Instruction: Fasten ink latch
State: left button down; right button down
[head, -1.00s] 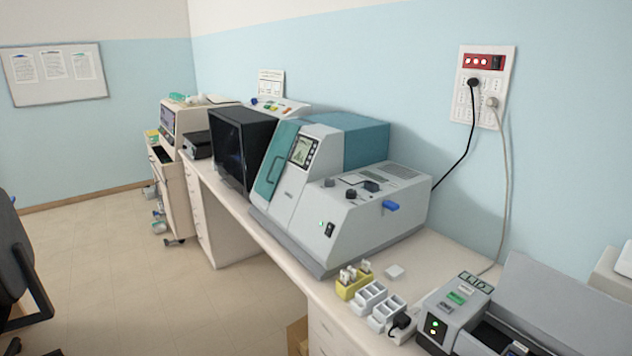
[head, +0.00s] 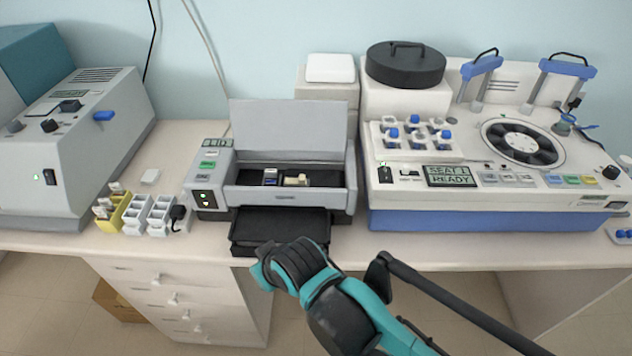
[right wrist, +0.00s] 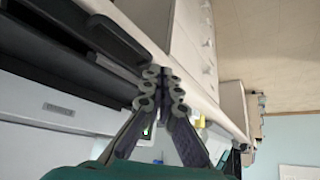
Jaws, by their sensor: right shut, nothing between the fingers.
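A grey slide printer (head: 284,198) stands on the bench with its lid (head: 287,130) raised. Inside its open bay are a small dark cartridge with a blue and white label (head: 270,177) and a beige piece (head: 297,181) to its right. I cannot tell which part is the latch or how it sits. My right gripper (head: 264,274) is in front of and below the printer's black output tray (head: 280,228). In the right wrist view its fingertips (right wrist: 164,82) meet with nothing between them, beside the printer's pale front (right wrist: 62,112). My left gripper is out of view.
Left of the printer are a yellow rack (head: 113,212), white slide racks (head: 160,213) and a grey machine (head: 75,150). A blue and white stainer (head: 500,195) stands close on the right. The raised lid backs toward the wall.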

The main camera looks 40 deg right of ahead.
aim_at(302, 180)
jog(key=z, duration=1.15)
